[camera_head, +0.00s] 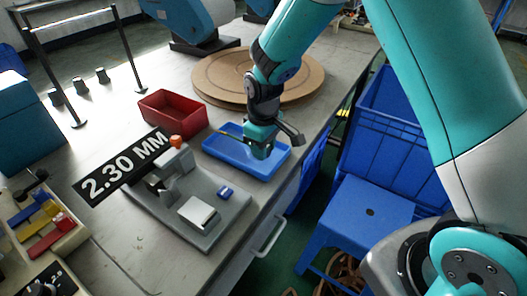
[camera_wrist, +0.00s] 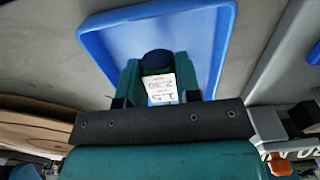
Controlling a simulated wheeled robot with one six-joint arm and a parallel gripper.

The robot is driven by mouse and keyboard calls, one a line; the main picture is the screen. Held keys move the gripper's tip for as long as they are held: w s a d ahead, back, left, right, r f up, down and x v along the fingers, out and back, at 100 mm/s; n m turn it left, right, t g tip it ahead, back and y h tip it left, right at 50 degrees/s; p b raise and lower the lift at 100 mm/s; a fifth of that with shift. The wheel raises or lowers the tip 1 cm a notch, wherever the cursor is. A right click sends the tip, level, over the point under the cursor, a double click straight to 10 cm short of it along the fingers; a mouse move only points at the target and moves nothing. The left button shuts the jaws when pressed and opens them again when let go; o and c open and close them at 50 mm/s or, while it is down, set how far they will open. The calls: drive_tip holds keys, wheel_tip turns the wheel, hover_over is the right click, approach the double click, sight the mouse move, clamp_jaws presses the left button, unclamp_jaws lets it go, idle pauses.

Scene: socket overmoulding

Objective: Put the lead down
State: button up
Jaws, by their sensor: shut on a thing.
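My gripper (camera_head: 260,151) reaches down into the shallow blue tray (camera_head: 222,153) on the bench. In the wrist view my gripper (camera_wrist: 160,82) has its teal fingers on either side of the lead (camera_wrist: 157,60), seen as a dark round end with a white printed label below it. The gripper is shut on it. The blue tray (camera_wrist: 112,42) lies behind and around the fingers. In the head view the lead is mostly hidden by the gripper. I cannot tell whether it touches the tray floor.
A red bin (camera_head: 172,107) and a round wooden board (camera_head: 215,78) stand behind the tray. A grey fixture (camera_head: 150,207) with a "2.30 MM" sign (camera_head: 124,167) is at the front left. A blue stool (camera_head: 365,212) and blue crate (camera_head: 385,130) stand right of the bench.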

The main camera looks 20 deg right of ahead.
drive_tip(key=shift+f, duration=0.75)
drive_tip(key=shift+f, duration=0.1)
drive_tip(key=o, duration=1)
wheel_tip(320, 180, up, 12)
drive_tip(key=shift+p, duration=0.3)
drive_tip(key=s+a+r+y, duration=0.1)
drive_tip(key=s+r, duration=0.2)
drive_tip(key=s, duration=0.5)
drive_tip(key=s+a+r+y, duration=0.1)
drive_tip(key=s+r, duration=0.3)
drive_tip(key=s, duration=0.4)
drive_tip(key=s+a+r+y, duration=0.2)
drive_tip(key=s+r, duration=0.1)
drive_tip(key=s, duration=0.5)
drive_tip(key=shift+s+a+r, duration=0.3)
drive_tip(key=shift+s, duration=0.1)
